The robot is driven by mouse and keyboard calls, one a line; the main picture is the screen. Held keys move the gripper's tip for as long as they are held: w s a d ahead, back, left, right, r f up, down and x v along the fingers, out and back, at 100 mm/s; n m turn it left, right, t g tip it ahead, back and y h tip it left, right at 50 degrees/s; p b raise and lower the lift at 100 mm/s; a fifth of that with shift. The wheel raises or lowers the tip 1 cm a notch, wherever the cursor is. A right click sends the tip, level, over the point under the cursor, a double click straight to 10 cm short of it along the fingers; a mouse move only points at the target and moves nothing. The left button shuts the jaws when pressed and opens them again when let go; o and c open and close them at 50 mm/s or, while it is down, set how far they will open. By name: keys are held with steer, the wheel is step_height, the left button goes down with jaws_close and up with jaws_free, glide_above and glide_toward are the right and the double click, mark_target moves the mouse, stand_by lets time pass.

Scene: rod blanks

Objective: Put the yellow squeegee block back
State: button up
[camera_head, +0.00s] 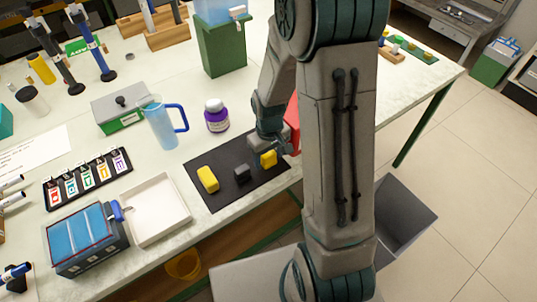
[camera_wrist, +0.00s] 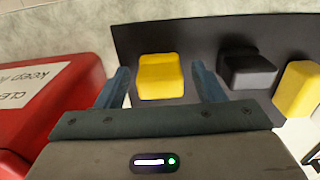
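Two yellow blocks and a dark block lie on a black mat (camera_head: 222,188) on the bench; I cannot tell which yellow one is the squeegee block. One yellow block (camera_head: 268,158) is at the mat's right end, under my gripper (camera_head: 274,143). In the wrist view this yellow block (camera_wrist: 160,76) shows between the fingertips of my open gripper (camera_wrist: 164,84), with a gap on each side. The other yellow block (camera_head: 208,179) is at the mat's left and also shows at the wrist view's right edge (camera_wrist: 298,90). The dark block (camera_head: 242,173) sits between them.
A red box (camera_wrist: 55,95) with a white label stands close beside my gripper. A purple-labelled bottle (camera_head: 217,117), a blue jug (camera_head: 160,125) and a white tray (camera_head: 158,208) stand near the mat. A grey bin (camera_head: 405,220) is beyond the bench's front edge.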

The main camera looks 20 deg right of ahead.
mark_target(269, 154)
steer(key=shift+r, duration=0.1)
step_height(269, 154, up, 11)
steer(key=s+r+m+t, duration=0.3)
steer(key=s+r, duration=0.7)
steer(key=s, duration=0.4)
steer(key=shift+a+m, duration=0.15)
steer(key=shift+m, duration=0.15)
steer(key=c, duration=0.6)
steer(key=shift+o, duration=0.2)
steer(key=shift+a, duration=0.15)
